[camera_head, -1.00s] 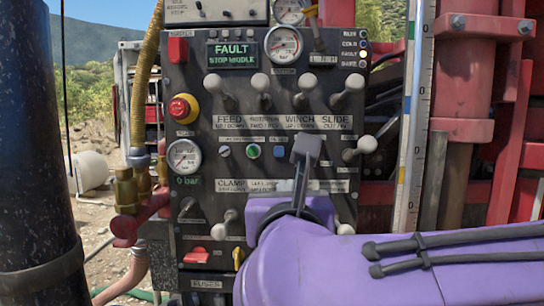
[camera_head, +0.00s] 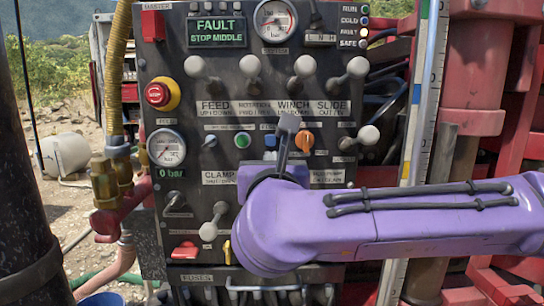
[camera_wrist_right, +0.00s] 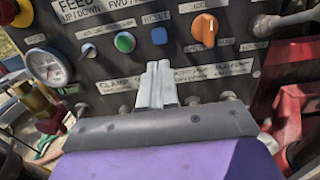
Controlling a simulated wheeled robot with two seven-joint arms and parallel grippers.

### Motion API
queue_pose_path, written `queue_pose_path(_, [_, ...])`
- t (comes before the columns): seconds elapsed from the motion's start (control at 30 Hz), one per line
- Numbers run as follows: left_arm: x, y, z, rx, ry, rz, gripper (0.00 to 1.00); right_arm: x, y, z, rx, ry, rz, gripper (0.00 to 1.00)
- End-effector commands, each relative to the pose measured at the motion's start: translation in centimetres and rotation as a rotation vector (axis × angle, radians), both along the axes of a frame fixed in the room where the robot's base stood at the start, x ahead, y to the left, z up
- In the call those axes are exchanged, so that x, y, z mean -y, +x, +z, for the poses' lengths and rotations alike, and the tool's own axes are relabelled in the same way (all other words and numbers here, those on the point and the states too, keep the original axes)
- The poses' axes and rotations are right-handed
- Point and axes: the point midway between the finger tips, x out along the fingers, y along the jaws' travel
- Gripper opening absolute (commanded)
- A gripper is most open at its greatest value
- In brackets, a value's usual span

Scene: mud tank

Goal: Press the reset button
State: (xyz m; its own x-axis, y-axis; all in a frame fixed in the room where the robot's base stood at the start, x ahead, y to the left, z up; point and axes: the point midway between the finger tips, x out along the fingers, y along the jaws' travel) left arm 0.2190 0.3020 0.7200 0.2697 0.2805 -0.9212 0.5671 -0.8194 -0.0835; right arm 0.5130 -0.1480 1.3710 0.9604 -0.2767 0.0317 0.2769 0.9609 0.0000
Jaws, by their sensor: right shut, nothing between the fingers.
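The reset button is a small blue button (camera_head: 270,141) on the dark control panel, under a label reading RESET in the wrist view. It also shows in the right wrist view (camera_wrist_right: 159,35). My right gripper (camera_head: 288,122) is shut and empty, its grey fingers pointing up at the panel. In the right wrist view the fingertips (camera_wrist_right: 158,68) show just below the button, with a gap in the picture. Contact cannot be told. My left gripper is not in view.
A green button (camera_head: 242,141) is left of the blue one and an orange knob (camera_head: 305,138) is right. A row of levers (camera_head: 249,66) sticks out above. A red stop button (camera_head: 157,94) is at the left. The display (camera_head: 216,32) reads FAULT STOP MIDDLE.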

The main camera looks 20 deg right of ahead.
Motion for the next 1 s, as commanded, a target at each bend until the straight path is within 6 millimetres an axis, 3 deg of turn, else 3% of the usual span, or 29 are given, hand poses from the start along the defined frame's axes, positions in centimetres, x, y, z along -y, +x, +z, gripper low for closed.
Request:
queue_pose_path(0.03, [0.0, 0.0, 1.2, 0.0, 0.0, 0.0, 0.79, 0.3, 1.1, 0.5, -0.005, 0.001, -0.002, 0.0])
queue_pose_path(0.2, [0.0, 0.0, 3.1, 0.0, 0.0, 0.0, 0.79, 1.3, 4.5, 0.7, -0.004, 0.0, -0.002, 0.0])
queue_pose_path(0.4, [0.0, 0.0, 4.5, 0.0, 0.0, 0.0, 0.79, 2.0, 7.0, 0.5, -0.001, 0.0, 0.0, 0.0])
queue_pose_path(0.83, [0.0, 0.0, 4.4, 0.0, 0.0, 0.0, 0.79, 2.2, 7.6, 0.1, 0.0, 0.0, 0.0, 0.0])
queue_pose_path(1.0, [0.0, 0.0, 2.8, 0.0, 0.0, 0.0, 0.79, 2.6, 9.2, -0.2, 0.001, 0.002, -0.001, 0.0])
